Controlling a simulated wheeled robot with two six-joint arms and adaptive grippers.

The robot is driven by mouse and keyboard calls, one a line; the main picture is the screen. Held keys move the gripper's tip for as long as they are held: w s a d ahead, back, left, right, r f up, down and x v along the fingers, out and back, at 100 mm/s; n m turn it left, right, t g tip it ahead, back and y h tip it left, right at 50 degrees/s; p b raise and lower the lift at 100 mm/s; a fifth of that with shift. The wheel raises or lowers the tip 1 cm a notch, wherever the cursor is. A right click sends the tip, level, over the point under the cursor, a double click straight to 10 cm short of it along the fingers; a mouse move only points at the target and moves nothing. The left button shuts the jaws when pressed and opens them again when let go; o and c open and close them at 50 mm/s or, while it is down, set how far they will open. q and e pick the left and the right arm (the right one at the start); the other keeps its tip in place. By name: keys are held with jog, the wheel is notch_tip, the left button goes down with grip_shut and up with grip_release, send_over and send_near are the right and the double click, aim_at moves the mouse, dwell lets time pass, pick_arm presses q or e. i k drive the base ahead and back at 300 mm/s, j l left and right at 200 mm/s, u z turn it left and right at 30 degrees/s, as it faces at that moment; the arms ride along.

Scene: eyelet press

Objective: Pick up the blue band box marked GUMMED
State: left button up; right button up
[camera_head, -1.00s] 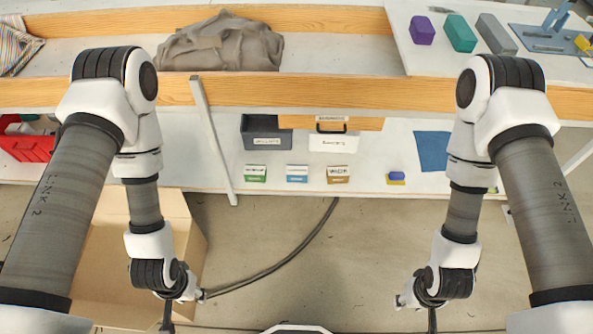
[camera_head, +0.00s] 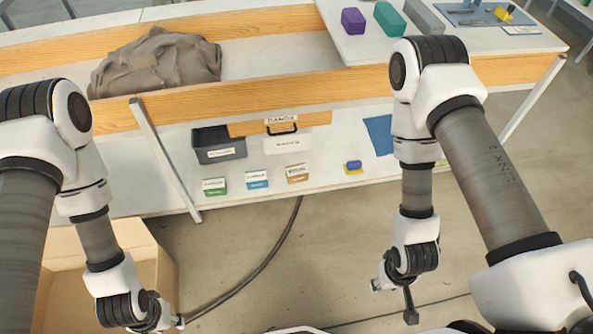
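The small box with the blue band (camera_head: 257,183) stands on the lower shelf, white above and blue below; its lettering is too small to read. It is the middle one of three, between a green-band box (camera_head: 214,187) and a brown-band box (camera_head: 297,174). My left gripper (camera_head: 150,327) is at the bottom edge, mostly cut off, well below and left of the boxes. My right gripper (camera_head: 411,314) hangs low over the floor, away from the shelf. Neither gripper touches a box; their fingers are too unclear to tell open from shut.
Behind the boxes are a dark grey bin (camera_head: 218,147) and a white bin (camera_head: 287,144). A blue-and-yellow item (camera_head: 353,167) and blue sheet (camera_head: 379,135) lie to the right. A slanted bench leg (camera_head: 165,160) stands left. A cardboard box (camera_head: 150,260) is on the floor.

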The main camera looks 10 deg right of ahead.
aim_at(258, 179)
jog(key=i+l, duration=0.2)
jog(key=l, duration=0.15)
jog(key=i+l, duration=0.15)
jog(key=l, duration=0.2)
jog(key=i+l+u, duration=0.1)
jog(key=l, duration=0.3)
jog(key=i+l, duration=0.45)
jog(key=l, duration=0.25)
jog(key=i+l, duration=0.15)
jog(key=l, duration=0.25)
jog(key=i+u, duration=0.05)
